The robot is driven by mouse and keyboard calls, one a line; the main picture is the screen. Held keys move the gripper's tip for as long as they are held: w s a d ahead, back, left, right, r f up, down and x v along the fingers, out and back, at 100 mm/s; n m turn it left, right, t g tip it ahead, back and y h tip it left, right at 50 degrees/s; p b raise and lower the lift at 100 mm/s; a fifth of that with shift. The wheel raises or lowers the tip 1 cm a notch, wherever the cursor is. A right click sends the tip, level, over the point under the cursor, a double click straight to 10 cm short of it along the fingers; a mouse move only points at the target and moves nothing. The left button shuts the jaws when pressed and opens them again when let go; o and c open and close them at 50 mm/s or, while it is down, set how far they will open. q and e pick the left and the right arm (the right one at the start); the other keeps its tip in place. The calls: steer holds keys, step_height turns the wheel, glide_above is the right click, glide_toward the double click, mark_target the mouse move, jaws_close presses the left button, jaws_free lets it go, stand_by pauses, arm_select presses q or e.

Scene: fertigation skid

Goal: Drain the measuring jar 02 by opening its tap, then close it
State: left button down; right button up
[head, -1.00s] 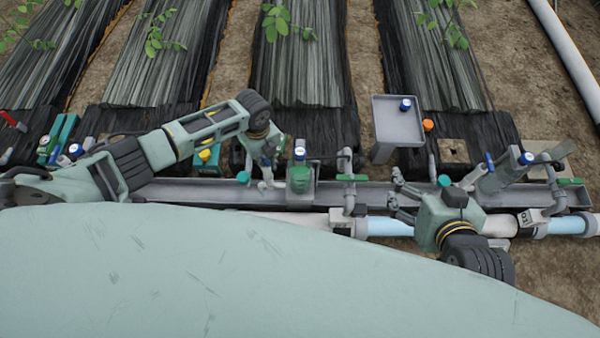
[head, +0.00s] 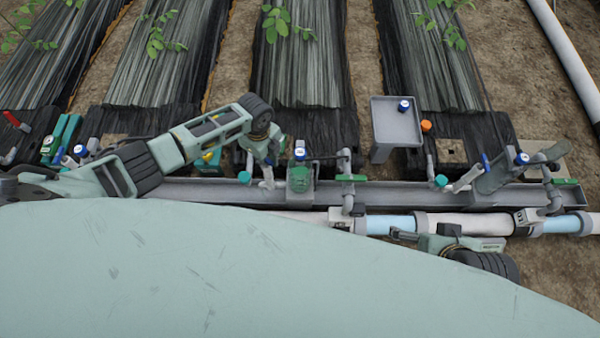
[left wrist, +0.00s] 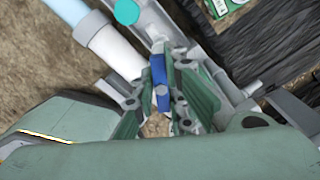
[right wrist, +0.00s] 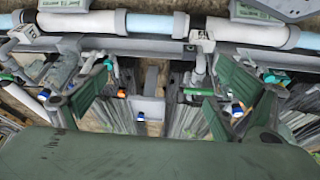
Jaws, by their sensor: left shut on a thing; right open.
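My left gripper (head: 268,168) is over the grey channel, left of the green unit. In the left wrist view, its fingers (left wrist: 162,105) are shut on a blue tap handle (left wrist: 160,72). In the head view, the gripper hides that handle. I cannot read a label 02, and cannot clearly make out the measuring jar or its liquid level. My right gripper (head: 405,236) is near the pipe at the lower right. Its spread fingers also show in the right wrist view (right wrist: 158,95), open with nothing held between them.
The grey channel (head: 400,195) runs across, with a white and light-blue pipe (head: 390,225) in front. A green unit (head: 300,180) stands close beside my left gripper. A teal cap (head: 244,177) is on its other side. A grey stand (head: 397,125) is behind the channel.

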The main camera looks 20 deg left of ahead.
arm_select(q)
steer(key=n, duration=0.1)
steer(key=n+p, duration=0.1)
steer(key=r+n+p, duration=0.1)
steer(key=shift+w+d, duration=0.2)
steer(key=shift+d, duration=0.15)
steer(key=n, duration=0.1)
steer(key=n+p, duration=0.1)
steer(key=n, duration=0.1)
steer(key=n+p, duration=0.1)
steer(key=n, duration=0.1)
steer(key=shift+w+a+f, duration=0.15)
steer(key=shift+f, duration=0.15)
steer(key=shift+n, duration=0.3)
arm_select(e)
steer(key=shift+g, duration=0.6)
step_height(320, 180, down, 6)
steer(key=shift+r, duration=0.2)
arm_select(q)
steer(key=shift+s+a+f, duration=0.25)
steer(key=shift+s+a, duration=0.1)
stand_by(4.8)
